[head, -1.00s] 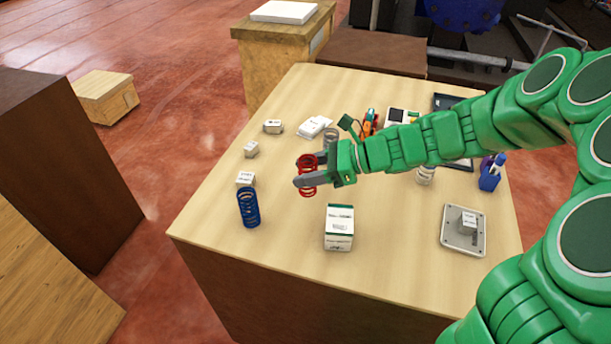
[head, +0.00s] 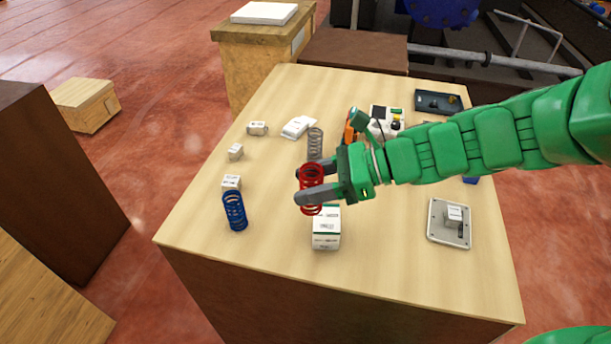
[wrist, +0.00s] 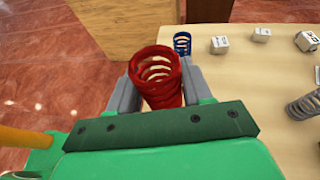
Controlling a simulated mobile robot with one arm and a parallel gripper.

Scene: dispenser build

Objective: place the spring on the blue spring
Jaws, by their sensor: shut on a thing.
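The red spring (head: 312,200) is held upright between the grey fingers of my gripper (head: 311,184), above the table. In the wrist view the red spring (wrist: 158,72) fills the space between the two fingers (wrist: 155,88). The blue spring (head: 234,211) stands upright on the table, to the left of my gripper in the head view and apart from it. The blue spring also shows in the wrist view (wrist: 182,44), beyond the red spring near the table's edge.
A white box (head: 326,228) stands just below my gripper in the picture. A small white block (head: 231,183) sits right behind the blue spring. A grey spring (head: 315,143) stands behind my gripper. A grey tray (head: 435,229) lies at the right.

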